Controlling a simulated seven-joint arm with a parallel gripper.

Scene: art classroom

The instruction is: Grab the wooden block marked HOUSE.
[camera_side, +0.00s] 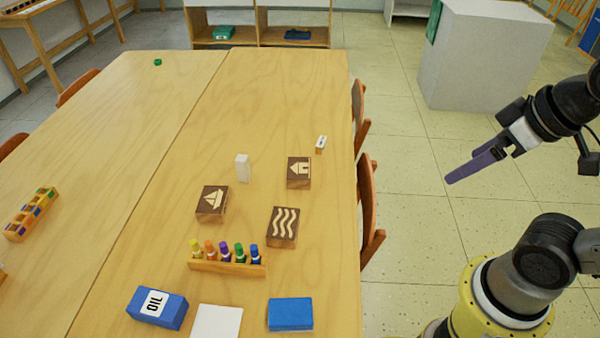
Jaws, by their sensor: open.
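The wooden block with a house picture (299,172) lies on the table near its right edge, dark on top with a pale house shape. A block with a sailboat picture (212,203) lies to its left and nearer. A block with wavy lines (283,227) lies just nearer than the house block. My gripper (466,171) is at the right, beyond the table's right edge and over the floor. Its purple fingers point left and down. It is open and empty, well apart from the house block.
A white upright block (242,168) and a small white-topped piece (320,144) stand near the house block. A wooden rack (228,266) of colored bottles, a blue OIL box (157,307) and a blue block (290,314) are nearer. Chairs (368,210) line the table's right edge.

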